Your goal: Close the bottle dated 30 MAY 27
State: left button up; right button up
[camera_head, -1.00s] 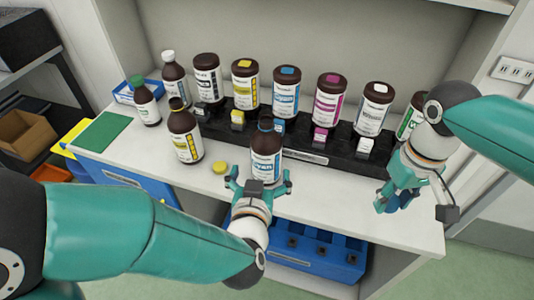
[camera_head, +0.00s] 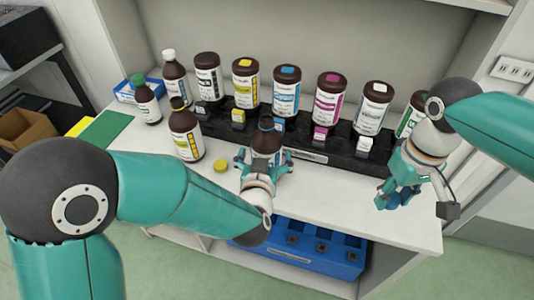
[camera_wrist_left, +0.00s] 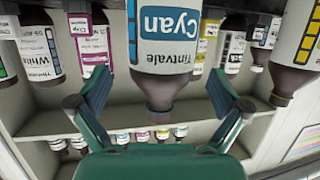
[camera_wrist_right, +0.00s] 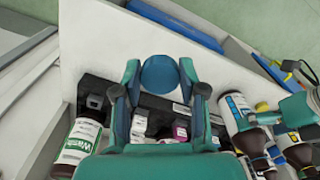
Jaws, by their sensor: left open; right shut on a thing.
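A brown cyan-labelled bottle (camera_head: 267,140) stands at the front middle of the bench, its neck without a cap. It also shows inverted in the left wrist view (camera_wrist_left: 175,35), with "Cyan" and "Tintvale" legible. My left gripper (camera_head: 265,158) is open, with its fingers on either side of this bottle; contact cannot be told. My right gripper (camera_head: 388,195) is shut on a round blue cap (camera_wrist_right: 160,73), held over the right part of the bench. A brown yellow-labelled bottle (camera_head: 186,135) stands uncapped to the left, with a yellow cap (camera_head: 221,166) beside it. I cannot read any date.
A green-capped bottle (camera_head: 145,100) is at the left. Front right of the bench (camera_head: 330,190) is clear.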

pick_arm(q)
jog(key=shift+w, duration=0.45)
pick_arm(e)
jog(key=shift+r, duration=0.25)
pick_arm(q)
jog(key=p+x, duration=0.1)
jog(key=x, duration=0.3)
jog(key=shift+w, duration=0.15)
pick_arm(e)
jog(key=shift+r, duration=0.5)
pick_arm(q)
jog(key=c, duration=1.5)
jog(key=shift+o, duration=0.2)
jog(key=shift+r, duration=0.2)
